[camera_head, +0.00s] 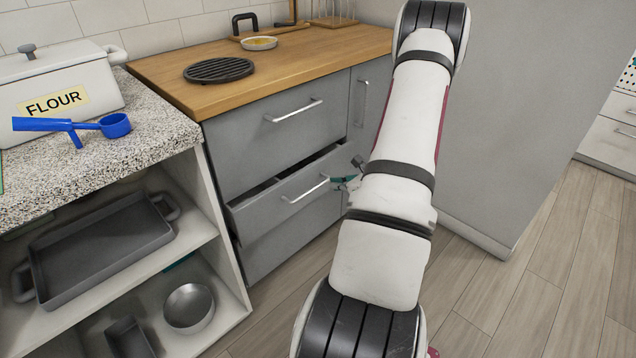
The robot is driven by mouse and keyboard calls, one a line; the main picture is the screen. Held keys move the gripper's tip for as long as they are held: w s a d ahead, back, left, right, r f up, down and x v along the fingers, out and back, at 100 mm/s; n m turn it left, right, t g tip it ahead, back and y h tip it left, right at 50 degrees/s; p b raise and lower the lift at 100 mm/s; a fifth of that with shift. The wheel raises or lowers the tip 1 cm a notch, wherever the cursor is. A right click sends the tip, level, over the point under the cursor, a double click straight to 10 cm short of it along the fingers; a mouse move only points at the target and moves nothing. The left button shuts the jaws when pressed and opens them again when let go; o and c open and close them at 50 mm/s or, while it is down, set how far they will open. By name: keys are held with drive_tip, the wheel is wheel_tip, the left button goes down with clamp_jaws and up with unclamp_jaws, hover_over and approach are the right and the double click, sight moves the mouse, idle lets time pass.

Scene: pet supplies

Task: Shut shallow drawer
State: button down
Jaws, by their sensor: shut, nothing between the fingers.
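The shallow drawer (287,201) is the grey middle drawer in the cabinet under the wooden counter. It stands slightly open, with a dark gap along its top edge. Its silver bar handle (305,190) runs across the front. My gripper (342,182) is at the right end of this handle, close to the drawer front. Its fingers are shut with nothing visible between them. I cannot tell whether it touches the drawer. My white arm hides the right part of the cabinet and most of the gripper's back.
A taller closed drawer (250,150) is above, and another grey front (290,245) is below. An open shelf unit (205,255) with pans stands at left. A flour box (60,90) and blue scoop (115,125) sit on the stone counter. The wooden floor (540,270) at right is clear.

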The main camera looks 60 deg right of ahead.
drive_tip(key=b, duration=0.2)
approach(302, 178)
wheel_tip(302, 178, down, 3)
drive_tip(key=w, duration=0.1)
drive_tip(key=w+d, duration=0.1)
drive_tip(key=w, duration=0.1)
drive_tip(key=shift+w+f+b, duration=0.1)
drive_tip(key=shift+w+b, duration=0.2)
drive_tip(key=shift+b, duration=0.05)
drive_tip(key=shift+w+d, duration=0.15)
drive_tip(key=shift+w, duration=0.5)
